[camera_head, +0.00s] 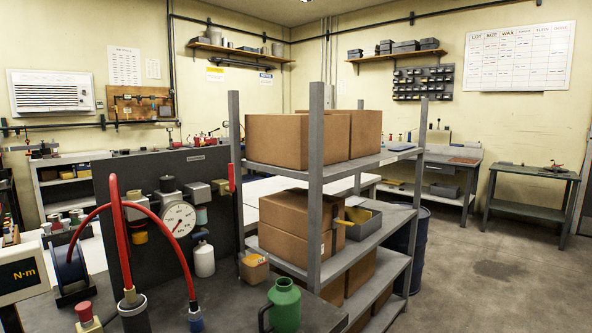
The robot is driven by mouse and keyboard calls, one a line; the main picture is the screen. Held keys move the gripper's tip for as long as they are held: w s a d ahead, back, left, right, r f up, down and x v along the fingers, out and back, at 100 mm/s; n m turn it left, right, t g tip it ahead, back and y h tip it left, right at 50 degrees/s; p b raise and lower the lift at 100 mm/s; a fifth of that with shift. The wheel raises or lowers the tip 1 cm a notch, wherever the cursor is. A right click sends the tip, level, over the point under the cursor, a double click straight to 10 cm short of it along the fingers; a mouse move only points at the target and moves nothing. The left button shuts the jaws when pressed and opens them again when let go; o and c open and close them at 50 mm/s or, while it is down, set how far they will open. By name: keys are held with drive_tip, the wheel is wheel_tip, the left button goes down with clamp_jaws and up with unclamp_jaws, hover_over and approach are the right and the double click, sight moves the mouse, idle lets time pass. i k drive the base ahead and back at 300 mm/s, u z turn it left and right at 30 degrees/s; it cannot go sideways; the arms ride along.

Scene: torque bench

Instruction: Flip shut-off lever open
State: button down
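A dark upright panel (150,222) stands on the bench at the left, with a round white gauge (178,220) and several fittings. A small red upright lever (231,178) shows at the panel's right end, beside a grey block (221,187); the shelf post stands close to it. My gripper is not in view.
Red hoses (172,238) arch before the panel. A green jug (284,305), a white bottle (204,260) and a small box (254,268) stand on the bench. A grey shelf rack (315,190) with cartons (285,141) stands close at right. The floor (500,280) beyond is open.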

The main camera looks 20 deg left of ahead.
sight(231, 189)
drive_tip(key=z, duration=0.2)
drive_tip(key=i, duration=0.65)
drive_tip(key=u, duration=0.75)
drive_tip(key=i, duration=0.55)
drive_tip(key=u, duration=0.65)
